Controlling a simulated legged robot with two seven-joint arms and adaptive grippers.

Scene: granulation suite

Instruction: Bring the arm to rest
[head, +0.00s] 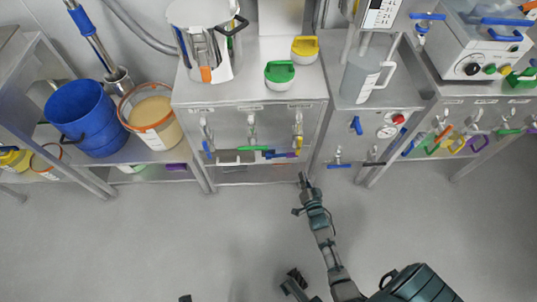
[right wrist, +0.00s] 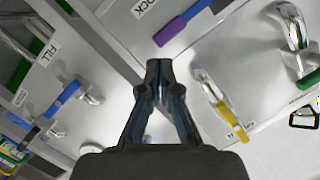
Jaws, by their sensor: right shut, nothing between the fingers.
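My right arm reaches up from the bottom of the head view, and its right gripper (head: 304,181) is just in front of the lower right of the middle steel cabinet (head: 243,180). In the right wrist view the same gripper (right wrist: 158,66) has its fingertips together, with nothing between them. Its fingers show against steel panels with handles behind; I cannot tell whether they touch anything. My left gripper cannot be made out in either view; small dark parts at the bottom edge of the head view are unclear.
A blue bucket (head: 84,118) and a tan-filled tub (head: 151,115) stand on the left shelf. A yellow handle (right wrist: 232,122) and a purple-and-blue handle (right wrist: 180,25) flank the gripper in the wrist view. A grey jug (head: 366,76) stands right. The floor (head: 140,240) is clear at left.

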